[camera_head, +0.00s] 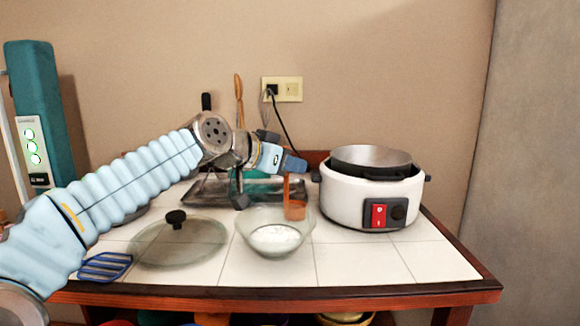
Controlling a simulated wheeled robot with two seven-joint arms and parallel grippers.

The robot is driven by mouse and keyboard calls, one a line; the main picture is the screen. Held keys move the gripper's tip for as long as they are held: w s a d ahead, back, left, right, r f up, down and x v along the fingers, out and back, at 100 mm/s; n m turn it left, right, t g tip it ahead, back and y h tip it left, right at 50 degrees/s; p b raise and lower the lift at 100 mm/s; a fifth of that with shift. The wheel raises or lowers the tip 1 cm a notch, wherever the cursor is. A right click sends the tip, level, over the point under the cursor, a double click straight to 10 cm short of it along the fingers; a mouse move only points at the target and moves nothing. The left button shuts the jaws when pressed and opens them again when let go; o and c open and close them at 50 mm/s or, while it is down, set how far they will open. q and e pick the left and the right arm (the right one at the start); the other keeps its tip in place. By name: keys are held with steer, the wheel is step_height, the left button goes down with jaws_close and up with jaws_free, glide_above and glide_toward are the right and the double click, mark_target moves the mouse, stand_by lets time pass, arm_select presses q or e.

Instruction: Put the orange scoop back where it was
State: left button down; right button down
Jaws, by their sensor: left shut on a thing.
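The orange scoop (295,209) hangs upright below my left gripper (293,167), which is shut on its upper end. The scoop's lower part is at the back right rim of the glass bowl (246,243); I cannot tell whether it is inside or behind the glass. The bowl holds white powder (275,238) and stands on the white tiled top. My left arm comes in from the left and crosses above the counter. My right gripper is not in view.
A white cooker (345,203) with a dark metal pot stands to the right. A glass lid (160,245) lies left of the bowl, with a blue slotted utensil (105,266) near the front edge. A metal rack (205,190) stands behind. Tiles at the front right are clear.

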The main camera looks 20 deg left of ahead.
arm_select(q)
steer(key=shift+f, duration=0.2)
steer(key=c, duration=1)
jaws_free()
steer(key=shift+r, duration=0.1)
steer(key=shift+s+a+r, duration=0.2)
steer(key=shift+s+r, duration=0.1)
steer(key=b+v, duration=0.1)
steer(key=v, duration=1)
steer(key=shift+s, duration=0.15)
